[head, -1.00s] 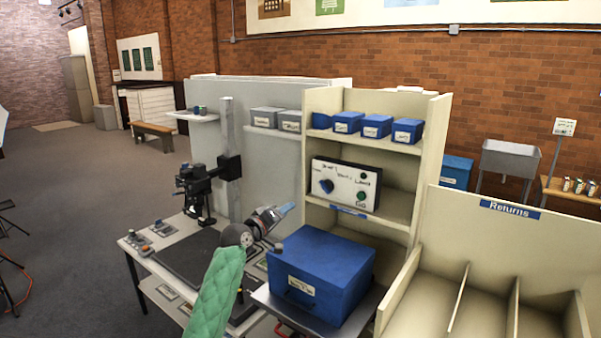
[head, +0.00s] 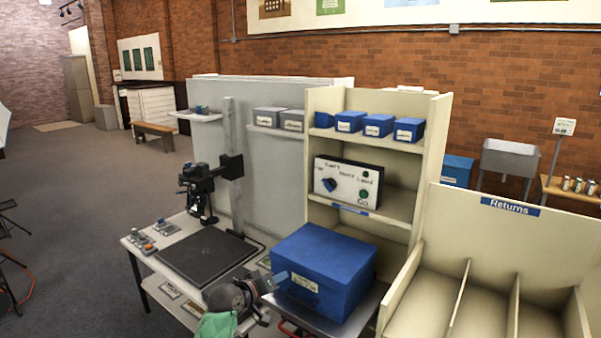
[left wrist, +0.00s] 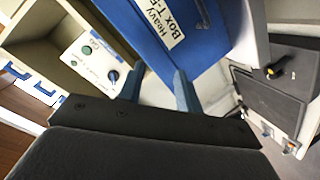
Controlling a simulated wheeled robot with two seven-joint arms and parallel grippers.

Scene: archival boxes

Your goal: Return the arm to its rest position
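My left gripper (head: 279,279) is low in the head view, in front of the left side of the large blue lidded box (head: 322,262). Only the end of my green-sleeved arm shows below it. In the left wrist view, the two blue fingers of my left gripper (left wrist: 159,82) stand apart with nothing between them. The blue box, with a label reading "Heavy", shows beyond them in that view (left wrist: 205,30). I cannot tell whether a finger touches the box. My right gripper is in neither view.
The blue box sits on a small cart (head: 352,317). To its left is a table with a black mat (head: 207,258) and a camera stand (head: 230,165). Behind it is a shelf with a control panel (head: 347,184) and small blue boxes. Returns bins (head: 510,207) stand right.

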